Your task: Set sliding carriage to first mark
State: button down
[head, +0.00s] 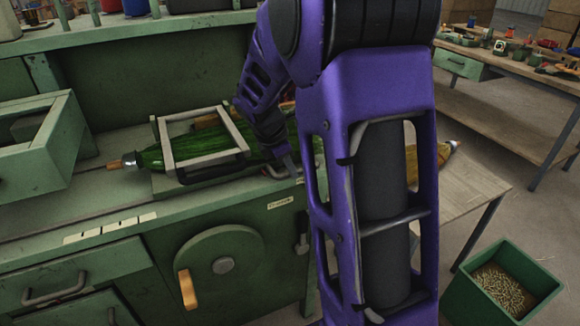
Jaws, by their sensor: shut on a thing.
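What looks like the sliding carriage (165,145), a pale rectangular frame with a dark bar along its front, stands on the green bench. It surrounds a glossy green bristle bundle (150,158) that lies lengthwise with a wooden tip at its left end. White marked labels (110,226) sit along the bench's front edge, left of the carriage. My gripper (288,167) is right of the carriage, low at the front of the bench. It is shut on a small bent metal handle (272,173); how that handle joins the carriage is unclear.
A green open drawer box (50,140) stands at the left. Below the bench are a round crank wheel (222,265) with a wooden grip and drawers (60,292). A green bin (500,285) and a side table (470,185) are at the right.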

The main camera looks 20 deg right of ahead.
jog(key=shift+a, duration=0.15)
jog(key=a+p, duration=0.1)
jog(key=a, duration=0.9)
jog(key=a+p, duration=0.2)
jog(key=a, duration=0.8)
jog(key=s+a+p, duration=0.1)
jog(key=a, duration=0.9)
jog(key=shift+s+a+p, duration=0.1)
jog(key=shift+a+p, duration=0.2)
jog(key=shift+a, duration=0.05)
jog(key=c, duration=0.8)
grip_release()
jog(key=p+v, duration=0.2)
jog(key=v, duration=1.5)
jog(key=shift+r, duration=0.25)
